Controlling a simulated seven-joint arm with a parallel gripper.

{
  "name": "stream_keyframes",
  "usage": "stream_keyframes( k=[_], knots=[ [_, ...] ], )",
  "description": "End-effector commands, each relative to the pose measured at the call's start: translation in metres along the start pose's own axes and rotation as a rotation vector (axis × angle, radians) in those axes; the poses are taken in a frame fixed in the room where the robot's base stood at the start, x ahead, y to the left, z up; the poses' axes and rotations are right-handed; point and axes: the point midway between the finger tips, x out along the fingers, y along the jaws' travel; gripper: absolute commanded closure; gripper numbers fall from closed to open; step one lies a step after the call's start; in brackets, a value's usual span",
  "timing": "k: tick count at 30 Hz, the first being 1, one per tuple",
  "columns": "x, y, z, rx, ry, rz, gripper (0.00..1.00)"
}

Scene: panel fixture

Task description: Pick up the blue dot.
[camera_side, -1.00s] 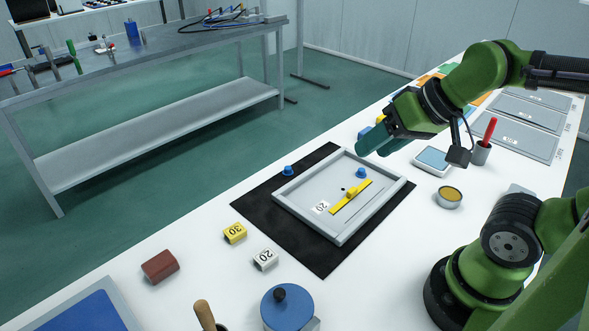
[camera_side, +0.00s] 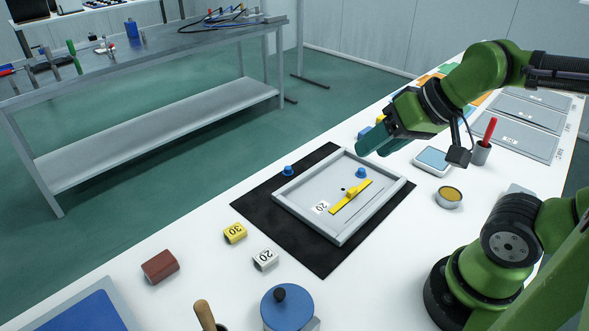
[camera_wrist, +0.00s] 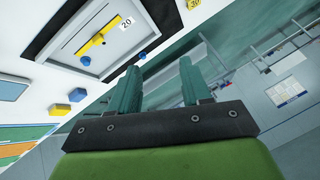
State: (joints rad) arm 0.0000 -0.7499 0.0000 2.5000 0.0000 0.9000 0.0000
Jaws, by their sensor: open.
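Two small blue dots with a knob shape are in view. One blue dot (camera_side: 361,173) stands inside the grey panel frame (camera_side: 339,241), near its upper right corner; it also shows in the wrist view (camera_wrist: 86,61). The other blue dot (camera_side: 288,171) is at the frame's upper left edge, and it also shows in the wrist view (camera_wrist: 142,55). My gripper (camera_side: 374,142) is open and empty, raised above the far side of the frame. Its two teal fingers (camera_wrist: 160,76) stand apart in the wrist view, with neither dot between them.
A yellow bar (camera_side: 350,197) and a "20" label (camera_side: 321,207) lie in the frame, which sits on a black mat (camera_side: 262,207). Yellow "30" (camera_side: 235,233) and white "20" (camera_side: 265,259) blocks lie in front. A blue block (camera_wrist: 77,95) lies beyond the frame.

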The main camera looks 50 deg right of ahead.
Motion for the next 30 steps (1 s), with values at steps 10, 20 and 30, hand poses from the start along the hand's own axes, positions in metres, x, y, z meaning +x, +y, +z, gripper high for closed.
stream_keyframes(
  k=[10, 20, 30],
  knots=[
    [0.001, 0.0, 0.001, 0.0, -0.005, 0.002, 0.45],
    [0.047, 0.0, -0.045, 0.057, -0.174, 0.085, 0.45],
    [0.134, 0.01, -0.143, 0.19, -0.353, 0.253, 0.45]
  ],
)
